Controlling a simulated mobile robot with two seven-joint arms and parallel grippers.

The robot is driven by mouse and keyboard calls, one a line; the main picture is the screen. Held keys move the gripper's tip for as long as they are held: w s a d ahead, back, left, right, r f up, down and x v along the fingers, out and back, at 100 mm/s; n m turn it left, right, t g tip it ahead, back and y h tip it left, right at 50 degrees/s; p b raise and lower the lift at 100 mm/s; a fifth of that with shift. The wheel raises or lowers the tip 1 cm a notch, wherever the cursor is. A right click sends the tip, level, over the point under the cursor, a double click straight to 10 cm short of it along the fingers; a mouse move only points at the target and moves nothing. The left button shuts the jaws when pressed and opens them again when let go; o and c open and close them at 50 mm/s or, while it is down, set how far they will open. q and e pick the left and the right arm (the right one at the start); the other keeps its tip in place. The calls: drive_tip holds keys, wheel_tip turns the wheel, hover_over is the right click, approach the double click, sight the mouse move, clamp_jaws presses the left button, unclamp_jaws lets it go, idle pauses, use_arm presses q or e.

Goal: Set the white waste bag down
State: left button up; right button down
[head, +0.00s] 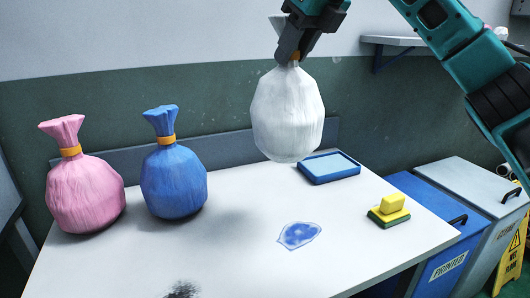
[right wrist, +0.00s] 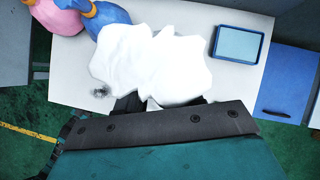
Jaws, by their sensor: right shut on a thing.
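The white waste bag (head: 288,112) hangs upright in the air above the back of the white table (head: 225,262), clear of its top. My right gripper (head: 292,50) is shut on its gathered neck, at the orange band. In the right wrist view the white bag (right wrist: 150,65) fills the middle, and my right gripper (right wrist: 145,104) is mostly hidden behind it and the wrist. My left gripper shows in neither view.
A pink bag (head: 84,190) and a blue bag (head: 173,178) stand on the table's left. A blue tray (head: 329,167) lies at the back right. A blue puddle (head: 299,235), a yellow and green sponge (head: 389,211) and a dark smudge (head: 183,290) are on the table. Bins (head: 440,215) stand right.

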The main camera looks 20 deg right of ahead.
sight(293, 115)
wheel_tip(293, 115, down, 12)
drive_tip(key=b, duration=0.2)
drive_tip(key=shift+f+b, duration=0.25)
drive_tip(key=shift+b, duration=0.15)
drive_tip(key=shift+f+b, duration=0.55)
drive_tip(key=shift+f, duration=1.85)
drive_tip(key=shift+f, duration=0.2)
drive_tip(key=c, duration=0.7)
unclamp_jaws()
